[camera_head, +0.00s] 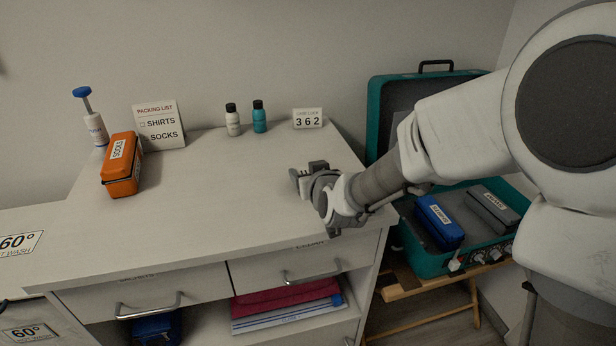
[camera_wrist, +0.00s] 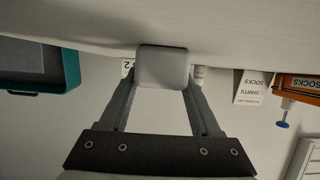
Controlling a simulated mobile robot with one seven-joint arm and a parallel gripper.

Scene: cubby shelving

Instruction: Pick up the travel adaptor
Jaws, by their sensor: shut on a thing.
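The travel adaptor is likely the small rounded light-grey block (camera_wrist: 162,66) in the wrist view. It sits between the two finger ends of my gripper (camera_wrist: 162,82), which is shut on it. In the head view my gripper (camera_head: 307,176) is over the right part of the white counter (camera_head: 225,190), near its right edge. The adaptor is hard to make out there among the grey gripper parts. I cannot tell whether it touches the counter.
An orange socks case (camera_head: 121,165), a pump bottle (camera_head: 96,128), a packing list card (camera_head: 159,125), two small bottles (camera_head: 259,117) and a lock code card (camera_head: 308,118) stand on the counter. An open teal suitcase (camera_head: 430,262) is at right. The counter's middle is clear.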

